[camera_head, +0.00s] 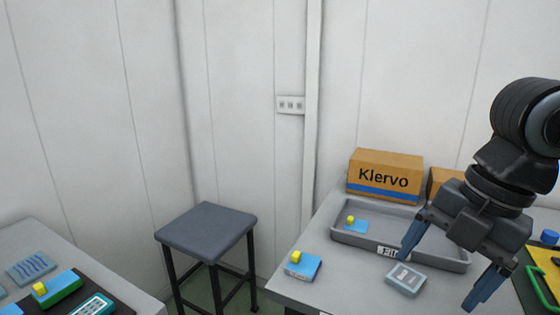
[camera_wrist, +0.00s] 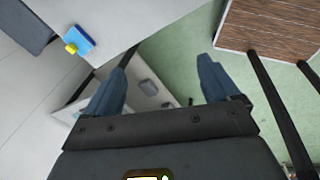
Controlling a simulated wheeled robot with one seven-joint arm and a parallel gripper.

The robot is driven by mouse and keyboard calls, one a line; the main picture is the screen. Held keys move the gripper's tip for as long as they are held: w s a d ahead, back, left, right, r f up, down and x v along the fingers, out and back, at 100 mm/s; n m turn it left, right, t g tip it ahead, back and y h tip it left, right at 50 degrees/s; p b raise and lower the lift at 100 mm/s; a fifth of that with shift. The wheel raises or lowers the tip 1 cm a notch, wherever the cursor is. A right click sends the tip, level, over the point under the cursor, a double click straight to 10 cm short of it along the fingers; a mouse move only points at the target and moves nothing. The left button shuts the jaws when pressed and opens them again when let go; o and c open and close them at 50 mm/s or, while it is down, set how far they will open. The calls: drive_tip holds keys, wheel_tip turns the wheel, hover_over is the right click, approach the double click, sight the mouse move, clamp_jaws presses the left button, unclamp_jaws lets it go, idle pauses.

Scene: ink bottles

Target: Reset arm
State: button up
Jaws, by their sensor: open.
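My gripper (camera_head: 437,282) is open and empty, its two blue-grey fingers spread over the front right of the right-hand table. In the wrist view my gripper (camera_wrist: 163,65) also shows wide fingers with nothing between them but the view of the floor and a table leg area beyond. A blue bottle-like block with a yellow cap (camera_head: 303,266) stands on the table's left front corner, apart from the gripper. A similar blue item with a yellow cap (camera_head: 356,226) lies in the grey tray (camera_head: 455,263).
A small grey box (camera_head: 406,279) lies in front of the tray, close to my gripper. A cardboard Klervo box (camera_head: 385,175) stands behind the tray. A dark stool (camera_head: 207,230) stands between the tables. The left table (camera_head: 25,240) holds a blue-green block with a yellow cap (camera_head: 58,290).

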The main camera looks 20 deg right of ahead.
drive_tip(key=w+a+r+m+t+y+p, duration=0.1)
drive_tip(key=w+a+r+m+t+y, duration=0.2)
drive_tip(key=w+a+r+t+y, duration=0.5)
drive_tip(key=w+a+r+m+t+y, duration=0.25)
drive_tip(key=w+a+r+m, duration=0.35)
drive_tip(key=a, duration=0.6)
drive_tip(key=s+d+f+m+t+h+p, duration=0.1)
drive_tip(key=s+d+f+m+t+h, duration=0.15)
drive_tip(key=s+f+m+h, duration=0.5)
drive_tip(key=s+d+f+m+t+h+p, duration=0.1)
drive_tip(key=s+f+m+t+h, duration=0.3)
drive_tip(key=f+m, duration=0.6)
drive_tip(key=s+d+f+n+g, duration=0.1)
drive_tip(key=s+f, duration=0.1)
drive_tip(key=s, duration=0.5)
drive_tip(key=s+d+f+n+g, duration=0.1)
drive_tip(key=s+f+n, duration=0.1)
drive_tip(key=s, duration=0.6)
drive_tip(key=s+d+f+n+g+h+p, duration=0.1)
drive_tip(key=s+d+f+n+g, duration=0.1)
drive_tip(key=s, duration=0.5)
drive_tip(key=shift+s+f, duration=0.4)
drive_tip(key=shift+f, duration=0.25)
drive_tip(key=shift+o, duration=0.4)
drive_tip(key=shift+s+d+r, duration=0.1)
drive_tip(key=shift+s+d, duration=0.2)
drive_tip(key=shift+s, duration=0.25)
